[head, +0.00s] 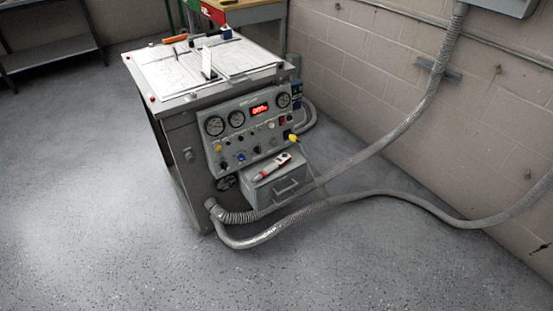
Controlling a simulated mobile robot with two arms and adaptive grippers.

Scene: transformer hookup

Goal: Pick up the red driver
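A slim tool with an orange-red handle (175,38) lies at the far left edge of the bench top. It is small in the picture, and I cannot tell if it is a driver. A second tool, red and white (272,167), lies slantwise on top of the small grey drawer box (279,187) on the front of the bench. I cannot tell for sure which of the two is the red driver. Neither of my grippers shows in the head view.
The grey test bench (176,102) has a gauge panel (247,138) and papers (180,70) on top. Ribbed grey hoses (400,130) run from its lower right to the wall. A shelf (45,55) stands back left. The floor in front and left is clear.

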